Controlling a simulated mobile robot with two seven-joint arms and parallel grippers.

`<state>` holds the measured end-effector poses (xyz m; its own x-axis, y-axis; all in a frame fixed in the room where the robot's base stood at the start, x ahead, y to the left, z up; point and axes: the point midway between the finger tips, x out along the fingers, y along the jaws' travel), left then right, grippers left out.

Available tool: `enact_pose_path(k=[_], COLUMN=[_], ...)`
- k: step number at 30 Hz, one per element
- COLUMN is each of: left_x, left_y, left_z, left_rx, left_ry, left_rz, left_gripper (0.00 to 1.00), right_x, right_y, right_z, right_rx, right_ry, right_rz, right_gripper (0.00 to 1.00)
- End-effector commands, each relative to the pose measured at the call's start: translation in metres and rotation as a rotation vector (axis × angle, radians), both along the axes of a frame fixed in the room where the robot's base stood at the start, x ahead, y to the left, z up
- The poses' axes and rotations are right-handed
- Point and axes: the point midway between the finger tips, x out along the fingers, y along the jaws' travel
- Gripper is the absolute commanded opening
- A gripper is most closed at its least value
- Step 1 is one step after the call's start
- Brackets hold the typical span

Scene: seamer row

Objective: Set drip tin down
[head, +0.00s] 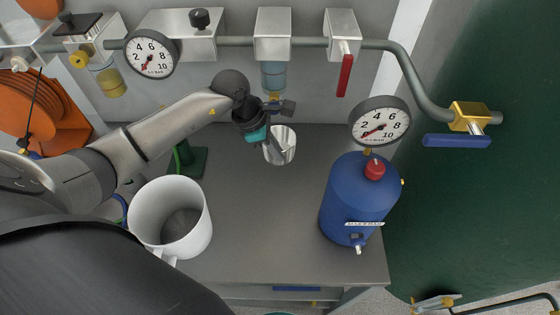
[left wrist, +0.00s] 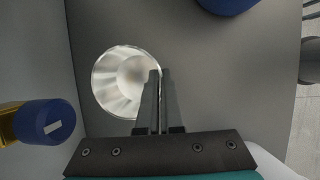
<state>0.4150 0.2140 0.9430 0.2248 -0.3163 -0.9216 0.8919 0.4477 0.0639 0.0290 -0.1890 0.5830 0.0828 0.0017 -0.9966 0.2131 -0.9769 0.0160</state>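The drip tin (head: 280,146) is a small, shiny metal cup near the back of the grey bench (head: 255,215). My left gripper (head: 268,143) reaches it from the left. In the left wrist view the tin (left wrist: 118,85) is seen from above, mouth up and empty. The fingers of my left gripper (left wrist: 160,75) are close together at its right rim, with the wall of the tin between them. I cannot tell whether its base touches the bench. My right gripper is not in view.
A blue tank (head: 350,205) with a gauge stands right of the tin. A white mug (head: 165,215) stands at front left. A filter bowl (head: 273,75) hangs from the wall pipe above the tin. The middle of the bench is clear.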

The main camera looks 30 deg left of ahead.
Motion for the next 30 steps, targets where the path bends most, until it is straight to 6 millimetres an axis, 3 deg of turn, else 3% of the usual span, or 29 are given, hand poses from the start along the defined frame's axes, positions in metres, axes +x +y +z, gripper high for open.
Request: enact_pose_path(k=[5,14,26,30], left_x=[0.000,0.000,0.000,0.000], left_y=[0.000,-0.001,0.000,0.000], left_z=[-0.022,-0.059,-0.065,-0.064], left_rx=[-0.001,-0.001,0.001,0.000], left_ry=[0.000,0.000,-0.002,-0.001], left_rz=[0.000,0.000,-0.002,-0.002], left_gripper=[0.00,0.00,0.00,0.16], right_x=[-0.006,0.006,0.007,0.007], right_y=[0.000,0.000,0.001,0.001], right_z=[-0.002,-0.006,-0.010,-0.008], right_rx=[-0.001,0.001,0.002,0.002], right_ry=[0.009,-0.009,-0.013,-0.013], right_rz=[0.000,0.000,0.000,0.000], right_gripper=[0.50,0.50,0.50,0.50])
